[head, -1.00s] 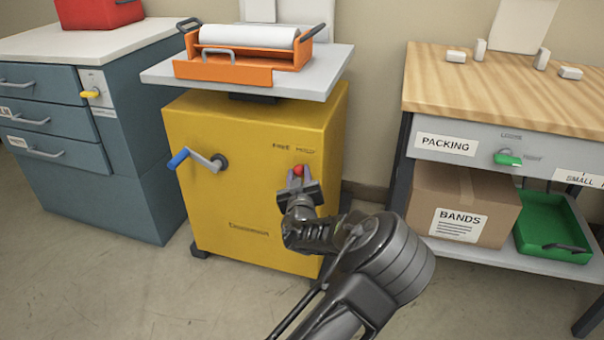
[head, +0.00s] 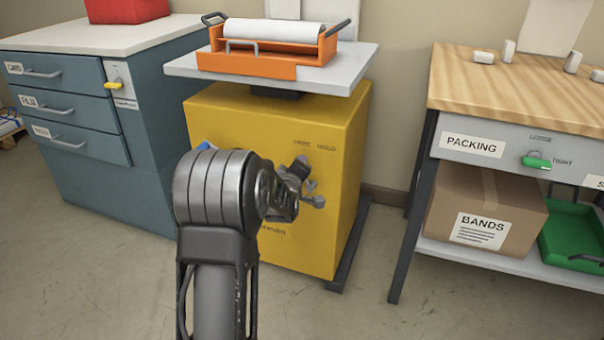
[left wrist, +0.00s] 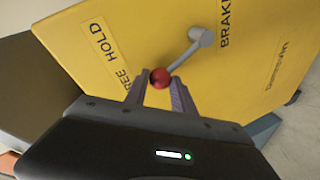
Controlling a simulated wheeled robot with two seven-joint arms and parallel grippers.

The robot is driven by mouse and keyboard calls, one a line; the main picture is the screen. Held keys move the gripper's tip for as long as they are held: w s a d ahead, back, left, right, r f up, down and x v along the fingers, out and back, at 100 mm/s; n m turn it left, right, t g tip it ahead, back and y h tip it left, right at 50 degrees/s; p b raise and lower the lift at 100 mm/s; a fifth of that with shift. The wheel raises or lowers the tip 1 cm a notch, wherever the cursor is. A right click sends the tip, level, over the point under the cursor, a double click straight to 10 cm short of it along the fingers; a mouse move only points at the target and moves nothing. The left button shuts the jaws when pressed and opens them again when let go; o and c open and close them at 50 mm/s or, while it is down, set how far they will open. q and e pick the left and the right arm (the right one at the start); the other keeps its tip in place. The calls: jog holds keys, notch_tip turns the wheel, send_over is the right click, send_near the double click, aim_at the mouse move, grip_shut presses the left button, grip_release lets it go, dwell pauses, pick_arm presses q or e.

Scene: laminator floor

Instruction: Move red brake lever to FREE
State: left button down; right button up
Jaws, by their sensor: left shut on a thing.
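The red brake lever (left wrist: 178,62) is on the front of a yellow cabinet (head: 235,115). In the left wrist view its red knob (left wrist: 160,78) sits between the fingertips of my left gripper (left wrist: 158,88), which is shut on it. The grey rod slants from its pivot toward the FREE label (left wrist: 120,72), away from the HOLD label (left wrist: 97,33). In the head view my left gripper (head: 301,168) is just below the FREE label (head: 302,142), and my arm hides the knob. My right gripper is not in view.
A crank's blue handle (head: 203,147) shows barely behind my arm. An orange laminator (head: 262,70) stands on top. A blue drawer unit (head: 155,130) is left; a wooden packing bench (head: 510,95) with a box (head: 490,205) is right. Bare floor lies in front.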

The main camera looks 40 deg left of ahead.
pick_arm(q)
jog(key=shift+a, duration=0.1)
dwell(0.4)
jog(key=c, duration=1.1)
grip_release()
jog(key=shift+f, duration=0.1)
jog(key=shift+o, duration=0.2)
jog(key=shift+s, duration=0.1)
jog(key=p+v, duration=0.2)
jog(key=v, duration=0.5)
jog(key=shift+s, duration=0.3)
